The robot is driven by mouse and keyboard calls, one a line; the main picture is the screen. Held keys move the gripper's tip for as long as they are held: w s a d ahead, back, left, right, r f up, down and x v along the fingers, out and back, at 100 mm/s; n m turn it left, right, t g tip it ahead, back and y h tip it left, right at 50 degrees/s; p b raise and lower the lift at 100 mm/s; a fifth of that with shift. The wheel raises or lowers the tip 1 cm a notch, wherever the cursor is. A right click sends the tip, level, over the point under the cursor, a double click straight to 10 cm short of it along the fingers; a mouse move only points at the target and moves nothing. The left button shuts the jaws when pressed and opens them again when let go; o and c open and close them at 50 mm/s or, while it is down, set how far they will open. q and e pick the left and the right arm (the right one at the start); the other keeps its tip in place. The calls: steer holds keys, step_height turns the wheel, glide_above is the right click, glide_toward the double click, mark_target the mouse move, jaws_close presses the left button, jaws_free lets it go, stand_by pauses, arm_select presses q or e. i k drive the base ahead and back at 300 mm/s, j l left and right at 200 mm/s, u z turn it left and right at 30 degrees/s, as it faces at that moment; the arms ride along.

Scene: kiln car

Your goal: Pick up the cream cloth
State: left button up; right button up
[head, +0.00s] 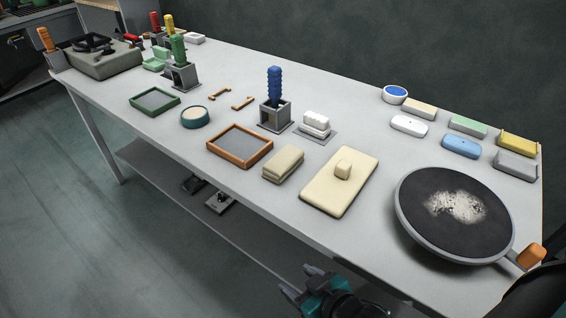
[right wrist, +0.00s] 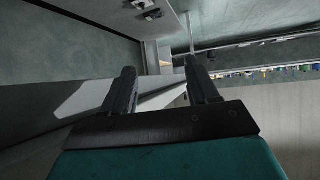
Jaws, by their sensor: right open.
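The cream cloth (head: 284,163) lies folded on the grey table, between a brown-framed tray and a flat cream board with a small block on it. Nothing covers it in the head view. My right gripper (head: 301,283) shows at the bottom of the head view, off the table's front edge, well apart from the cloth. In the right wrist view, its two dark fingers (right wrist: 163,85) are spread with nothing between them. The cloth cannot be made out in that view. My left gripper is not in view.
The cream board (head: 322,201) lies right of the cloth, and the brown-framed tray (head: 239,159) left of it. A large round dark pan (head: 418,210) stands farther right. A blue-handled tool stands in a holder (head: 275,117) behind. The table's front edge (head: 245,196) is close to the cloth.

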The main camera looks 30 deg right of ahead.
mark_target(281, 165)
steer(key=k+l+z, duration=0.15)
steer(key=k+z, duration=0.3)
steer(key=k, duration=0.2)
steer(key=j+z, duration=0.1)
steer(key=z, duration=0.3)
steer(key=j+z, duration=0.1)
steer(key=z, duration=0.3)
steer(key=j+z, duration=0.1)
steer(key=z, duration=0.25)
steer(key=i+j, duration=0.45)
steer(key=k, duration=0.2)
steer(key=j+z, duration=0.95)
steer(key=j, duration=0.2)
steer(key=i, duration=0.05)
